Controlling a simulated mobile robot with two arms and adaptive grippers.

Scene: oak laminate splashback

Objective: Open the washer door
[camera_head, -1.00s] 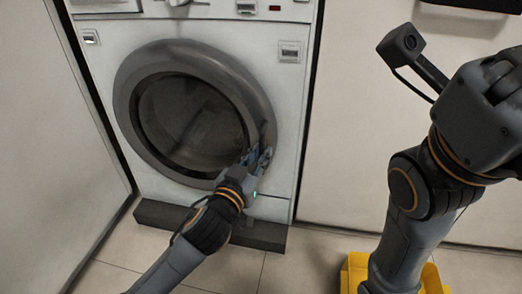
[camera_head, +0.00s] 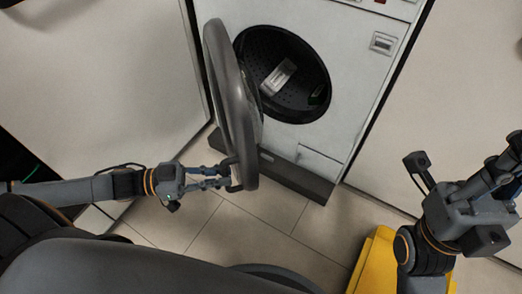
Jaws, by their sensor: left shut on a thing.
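The washer (camera_head: 375,75) is a white front-loader against the wall in the head view. Its round grey door (camera_head: 232,90) stands swung wide open to the left, seen nearly edge-on. The dark drum (camera_head: 307,100) is exposed, with a light grey box-like thing (camera_head: 279,77) and a small dark greenish thing (camera_head: 318,95) inside. My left gripper (camera_head: 232,174) is shut on the lower edge of the door, at its handle side. My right gripper (camera_head: 509,153) is at the right edge, away from the washer; its fingers are too unclear to judge.
A dark plinth (camera_head: 290,176) runs under the washer. Pale panels flank it on the left (camera_head: 110,80) and right (camera_head: 460,120). A yellow object (camera_head: 373,260) is on the floor beneath my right arm. Tiled floor (camera_head: 262,222) lies clear before the washer.

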